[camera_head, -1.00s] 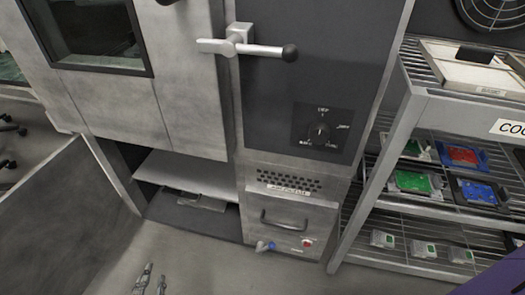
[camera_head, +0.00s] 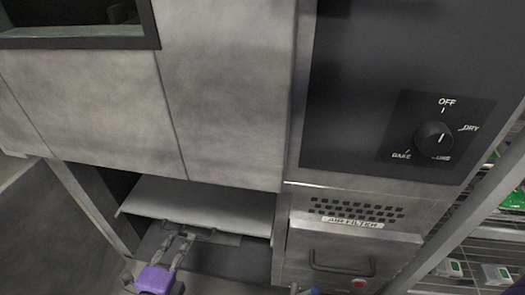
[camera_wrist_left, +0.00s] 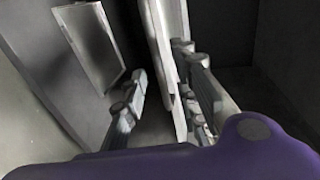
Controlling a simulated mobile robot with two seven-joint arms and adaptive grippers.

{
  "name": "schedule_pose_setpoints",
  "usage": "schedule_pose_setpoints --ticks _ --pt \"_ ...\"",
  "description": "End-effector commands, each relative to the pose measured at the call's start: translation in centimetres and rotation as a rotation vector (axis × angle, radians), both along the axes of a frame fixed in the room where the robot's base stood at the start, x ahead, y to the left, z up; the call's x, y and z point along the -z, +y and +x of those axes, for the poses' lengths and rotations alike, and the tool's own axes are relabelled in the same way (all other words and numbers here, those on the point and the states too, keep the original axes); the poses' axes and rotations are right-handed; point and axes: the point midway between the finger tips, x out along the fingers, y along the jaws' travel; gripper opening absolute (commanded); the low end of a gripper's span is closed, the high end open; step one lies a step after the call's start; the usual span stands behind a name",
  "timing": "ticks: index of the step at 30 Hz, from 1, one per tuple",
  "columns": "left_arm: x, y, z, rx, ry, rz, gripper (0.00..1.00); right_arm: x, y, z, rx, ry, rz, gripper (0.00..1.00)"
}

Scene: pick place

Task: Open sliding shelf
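The sliding shelf (camera_head: 215,200) is a pale flat plate in the low compartment under the oven door, with a dark bar handle (camera_head: 205,236) at its front. My left gripper (camera_head: 178,240) is at the front of this shelf, its fingers pointing inward at the handle. In the left wrist view, the two fingers (camera_wrist_left: 160,85) are spread apart, with the pale shelf edge (camera_wrist_left: 164,50) showing between them. I cannot tell whether either finger touches the handle.
An open door panel (camera_head: 30,225) stands left of the compartment. To the right are an air filter drawer (camera_head: 340,262) with its own handle and a control dial (camera_head: 434,138). A wire rack (camera_head: 470,240) with trays stands at far right. A lower grey surface lies beneath the shelf.

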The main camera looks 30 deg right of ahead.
Motion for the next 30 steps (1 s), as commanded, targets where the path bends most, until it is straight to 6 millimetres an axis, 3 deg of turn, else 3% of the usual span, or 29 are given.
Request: schedule_pose_setpoints --ticks 7,18,25,30 --pt "0.9 -2.0 2.8 0.001 0.001 -0.001 0.28 1.1 0.0 0.2 -0.011 0.005 -0.001 0.40" --pt "0.9 -2.5 3.4 0.000 0.001 -0.002 0.28 1.1 -0.2 -0.9 -0.009 0.025 -0.006 0.40" --pt "0.9 -2.5 3.4 -0.001 0.001 -0.001 0.00 1.1 -0.3 -1.3 -0.007 0.033 -0.006 0.40" --pt "0.9 -2.5 3.4 -0.001 0.001 -0.001 0.00 1.1 -0.3 -1.5 -0.007 0.035 -0.007 0.40"
